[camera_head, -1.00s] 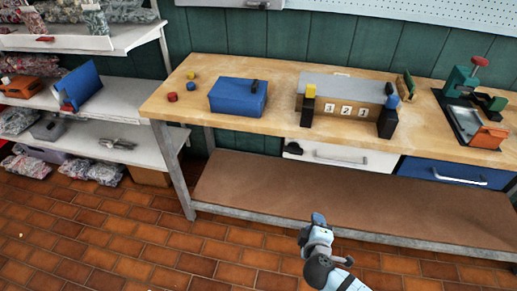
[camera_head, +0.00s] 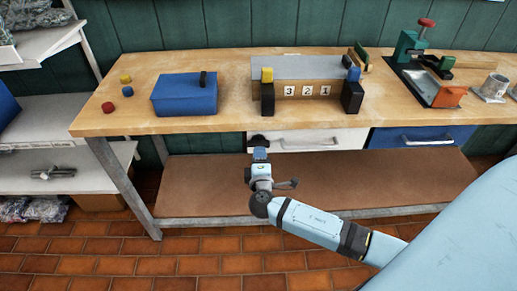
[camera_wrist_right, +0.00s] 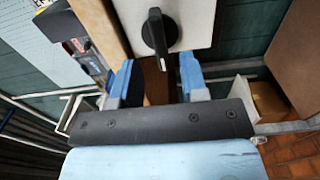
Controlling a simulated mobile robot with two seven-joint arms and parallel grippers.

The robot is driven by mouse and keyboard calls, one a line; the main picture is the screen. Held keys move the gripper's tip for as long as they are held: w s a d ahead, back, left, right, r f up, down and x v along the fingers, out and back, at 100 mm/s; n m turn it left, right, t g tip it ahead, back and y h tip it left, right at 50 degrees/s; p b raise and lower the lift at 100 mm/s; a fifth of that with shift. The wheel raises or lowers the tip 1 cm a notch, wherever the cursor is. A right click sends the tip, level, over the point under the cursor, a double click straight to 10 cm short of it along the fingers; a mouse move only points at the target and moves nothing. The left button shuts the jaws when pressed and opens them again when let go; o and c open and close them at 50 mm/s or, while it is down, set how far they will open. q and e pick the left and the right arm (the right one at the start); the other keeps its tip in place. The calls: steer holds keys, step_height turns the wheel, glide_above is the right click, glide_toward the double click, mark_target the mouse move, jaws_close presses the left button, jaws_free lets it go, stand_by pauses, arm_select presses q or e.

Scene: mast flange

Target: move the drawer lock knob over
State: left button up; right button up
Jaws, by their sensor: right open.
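The black lock knob (camera_wrist_right: 158,34) sits on the white drawer front (camera_wrist_right: 196,18) in the right wrist view. Its grip bar lies roughly along the picture's vertical. In the head view the knob (camera_head: 256,141) shows at the left end of the white drawer (camera_head: 350,138), partly hidden behind my right gripper (camera_head: 260,154). In the wrist view my right gripper (camera_wrist_right: 156,80) is open, its two blue fingers apart and empty. The knob lies ahead of the gap between them, with no contact visible. My left gripper is not in view.
The wooden bench (camera_head: 215,122) carries a blue box (camera_head: 184,95), a number-block stand (camera_head: 308,69) and a green press (camera_head: 412,45). A blue drawer (camera_head: 420,137) is right of the white one. A brown lower shelf (camera_head: 390,180) lies below.

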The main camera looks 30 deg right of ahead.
mark_target(258, 143)
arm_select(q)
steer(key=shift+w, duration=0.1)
arm_select(e)
steer(key=shift+x, duration=2.05)
jaws_close()
